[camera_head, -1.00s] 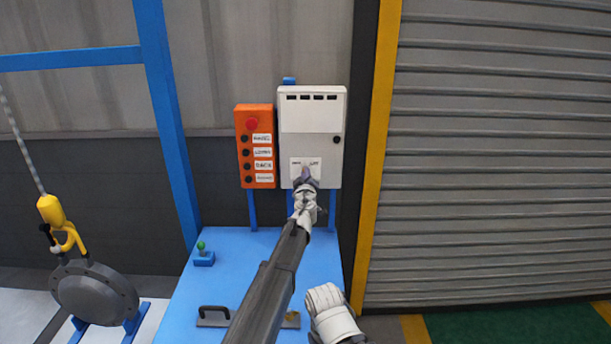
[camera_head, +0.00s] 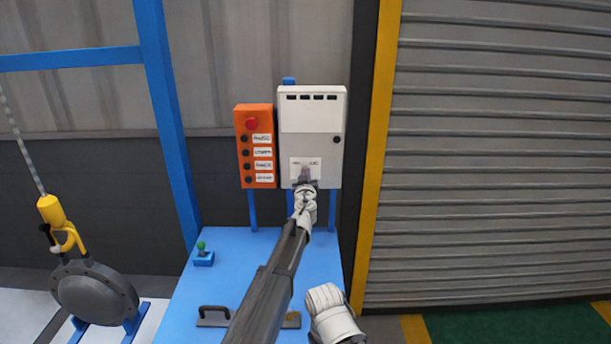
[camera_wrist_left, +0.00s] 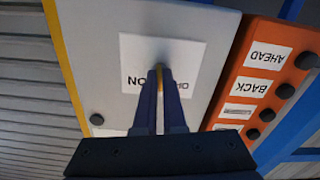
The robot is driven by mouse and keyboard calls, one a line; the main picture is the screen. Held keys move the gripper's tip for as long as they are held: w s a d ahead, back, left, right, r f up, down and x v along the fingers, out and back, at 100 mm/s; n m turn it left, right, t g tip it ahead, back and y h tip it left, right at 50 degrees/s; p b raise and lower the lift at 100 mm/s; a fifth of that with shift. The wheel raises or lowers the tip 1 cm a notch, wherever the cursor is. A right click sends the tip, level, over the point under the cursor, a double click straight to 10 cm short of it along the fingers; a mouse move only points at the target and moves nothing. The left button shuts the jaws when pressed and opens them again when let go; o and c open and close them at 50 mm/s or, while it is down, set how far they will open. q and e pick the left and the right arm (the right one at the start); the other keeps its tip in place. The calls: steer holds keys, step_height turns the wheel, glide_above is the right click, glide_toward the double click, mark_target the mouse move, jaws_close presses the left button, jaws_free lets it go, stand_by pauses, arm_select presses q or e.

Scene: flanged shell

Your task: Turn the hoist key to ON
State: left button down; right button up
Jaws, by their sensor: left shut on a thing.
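The white hoist control box (camera_head: 312,150) stands on posts at the back of the blue bench. Its lower front has a white label plate (camera_wrist_left: 133,58) with ON and OFF, upside down in the left wrist view. The key (camera_wrist_left: 160,80) shows as a thin yellowish sliver at this plate, between my fingers. My left gripper (camera_wrist_left: 160,92) is shut on the key. It also shows in the head view (camera_head: 306,180), pressed up close to the plate. The fingers hide most of the key and part of the OFF word, so I cannot tell its exact angle. My right gripper is not in view.
An orange button box (camera_head: 256,146) with a red button is just left of the control box. A small green-topped lever (camera_head: 202,254) and a dark handle (camera_head: 214,313) are on the blue bench (camera_head: 235,265). A yellow hook (camera_head: 58,222) and grey flanged shell (camera_head: 95,293) are at left.

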arm_select(q)
steer(key=m, duration=1)
steer(key=shift+m, duration=0.4)
stand_by(0.4)
steer(key=c, duration=1)
jaws_free()
steer(key=s, duration=0.7)
steer(key=shift+s, duration=0.4)
